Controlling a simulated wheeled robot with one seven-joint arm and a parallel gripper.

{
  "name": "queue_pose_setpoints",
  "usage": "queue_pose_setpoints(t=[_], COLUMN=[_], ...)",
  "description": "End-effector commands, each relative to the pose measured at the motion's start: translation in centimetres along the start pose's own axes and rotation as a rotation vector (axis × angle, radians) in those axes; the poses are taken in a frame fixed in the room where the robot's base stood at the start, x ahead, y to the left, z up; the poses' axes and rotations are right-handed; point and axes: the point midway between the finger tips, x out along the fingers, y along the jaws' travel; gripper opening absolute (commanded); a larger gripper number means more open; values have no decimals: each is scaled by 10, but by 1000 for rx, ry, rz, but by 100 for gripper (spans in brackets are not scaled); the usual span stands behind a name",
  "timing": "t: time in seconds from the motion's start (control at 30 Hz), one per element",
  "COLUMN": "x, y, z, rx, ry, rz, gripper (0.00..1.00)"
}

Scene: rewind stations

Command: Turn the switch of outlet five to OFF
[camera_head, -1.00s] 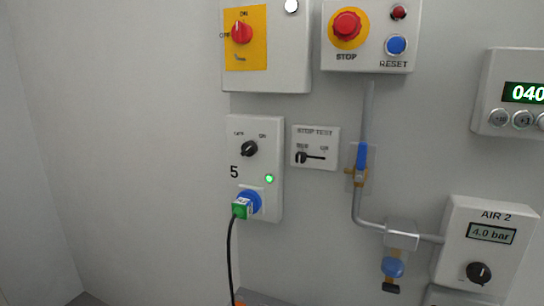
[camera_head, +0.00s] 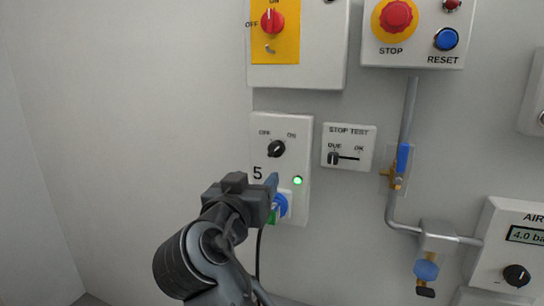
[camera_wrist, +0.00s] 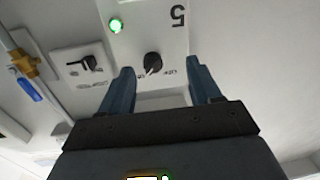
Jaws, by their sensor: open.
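Outlet five is a white wall box (camera_head: 299,128) marked 5, with a black rotary switch (camera_head: 276,149) under the OFF and ON labels. The switch pointer leans up and right, toward ON. A green lamp (camera_head: 297,181) on the box is lit. A plug with a black cable sits in the blue socket (camera_head: 283,203), partly hidden by my gripper (camera_head: 272,184). My gripper is open and empty, in front of the lower part of the box. In the upside-down wrist view, the switch (camera_wrist: 152,65) shows beyond and between the fingertips, seemingly not touched.
A stop-test panel (camera_head: 348,163) and a pipe with a blue-handled valve (camera_head: 402,160) are to the right. Above are a yellow-plated main switch (camera_head: 272,50) and a box with a red STOP button (camera_head: 396,16) and blue RESET button. The wall at left is bare.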

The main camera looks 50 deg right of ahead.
Motion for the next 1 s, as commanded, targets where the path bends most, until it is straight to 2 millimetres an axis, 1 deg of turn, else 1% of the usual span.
queue_pose_setpoints(t=[0.03, 0.1, 0.2, 0.27, 0.37, 0.6, 0.7, 0.83, 1.0], x=[2, 4, 7, 10, 21, 59, 70, 80, 83], y=[2, 5, 8, 9, 11, 15, 15, 16, 16], z=[-13, -23, -30, -32, -32, -33, -33, -32, -32], rx=[28, 53, 75, 79, 78, 77, 78, 77, 77], ry=[9, 15, 19, 19, 18, 18, 19, 19, 19], rz=[32, 68, 96, 103, 105, 105, 102, 101, 99], gripper=[63, 63, 63, 63, 63, 63, 63, 63, 63])
